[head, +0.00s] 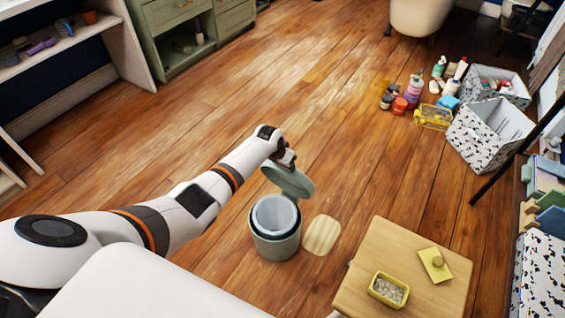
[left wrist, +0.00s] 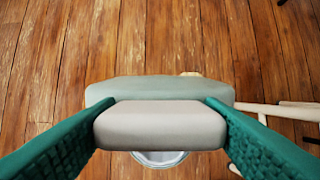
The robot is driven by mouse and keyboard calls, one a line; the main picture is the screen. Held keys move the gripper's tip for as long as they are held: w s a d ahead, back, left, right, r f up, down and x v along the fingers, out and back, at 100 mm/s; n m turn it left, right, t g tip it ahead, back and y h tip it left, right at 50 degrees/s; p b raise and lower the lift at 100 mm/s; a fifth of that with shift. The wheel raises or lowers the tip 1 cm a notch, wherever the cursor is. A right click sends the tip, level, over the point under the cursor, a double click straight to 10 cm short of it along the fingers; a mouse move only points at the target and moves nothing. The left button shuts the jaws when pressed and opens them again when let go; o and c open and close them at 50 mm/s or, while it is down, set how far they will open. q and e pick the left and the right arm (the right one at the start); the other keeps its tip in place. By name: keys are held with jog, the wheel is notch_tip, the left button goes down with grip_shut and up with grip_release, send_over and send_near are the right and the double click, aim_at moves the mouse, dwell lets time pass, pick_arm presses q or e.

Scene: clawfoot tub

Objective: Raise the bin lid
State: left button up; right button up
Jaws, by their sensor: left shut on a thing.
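The bin (head: 275,243) is a round grey-green can standing on the wood floor, with a pale inner bucket (head: 273,215) showing in its open top. Its lid (head: 289,181) is tilted up at the far side of the rim. My left gripper (head: 288,160) is at the lid's upper edge. In the left wrist view its two green fingers (left wrist: 160,118) are shut on a pale grey block-like part (left wrist: 160,125) in front of the green lid (left wrist: 160,90). A bit of the bucket (left wrist: 160,158) shows below. My right gripper is not in view.
A light wooden table (head: 400,262) with a yellow tub (head: 389,290) and a yellow item (head: 435,265) stands right of the bin. A pale wooden piece (head: 321,235) lies beside the bin. Bottles and spotted boxes (head: 490,135) are at the upper right. Open floor lies behind the bin.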

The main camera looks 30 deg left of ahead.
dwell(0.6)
pick_arm(q)
jog(key=o, duration=1.4)
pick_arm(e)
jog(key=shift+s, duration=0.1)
